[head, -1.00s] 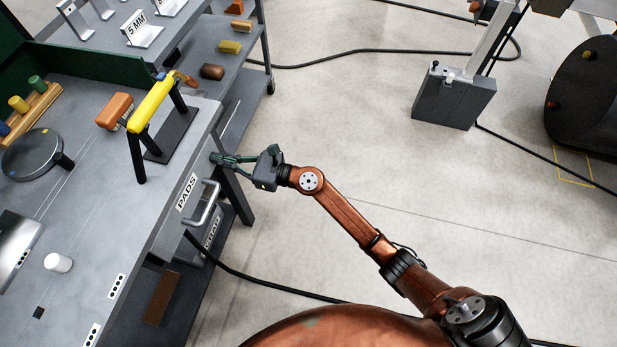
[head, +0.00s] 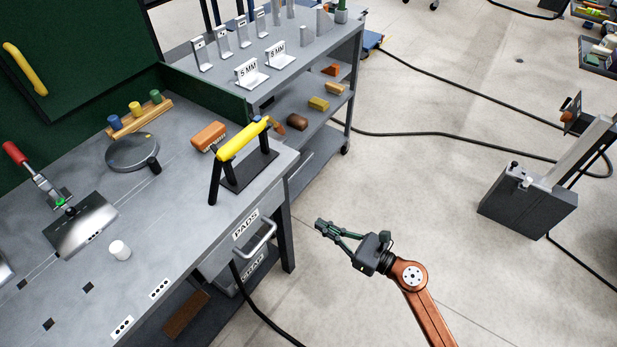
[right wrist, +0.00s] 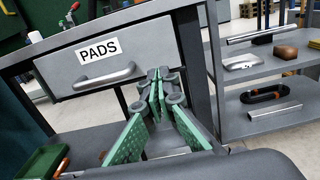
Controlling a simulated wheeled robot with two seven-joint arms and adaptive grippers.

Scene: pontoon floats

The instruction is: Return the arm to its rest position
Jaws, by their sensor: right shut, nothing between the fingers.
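My right gripper (head: 322,227) is shut and empty, held over the floor just right of the grey workbench (head: 185,228) in the head view. Its green fingers (right wrist: 155,98) are together in the right wrist view, in front of the bench. The drawer marked PADS (head: 246,225) is shut, and its handle (head: 262,238) also shows in the right wrist view (right wrist: 104,76). The fingers look clear of the handle. My orange right arm (head: 428,318) reaches in from the bottom. My left gripper is not in view.
On the bench stand a yellow-handled rack (head: 243,140), an orange brush (head: 208,136), a round grey disc (head: 132,152) and a white cylinder (head: 120,250). A shelf unit (head: 335,52) stands behind. A grey box (head: 527,205) stands on the floor at right, with black cables (head: 440,133) around.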

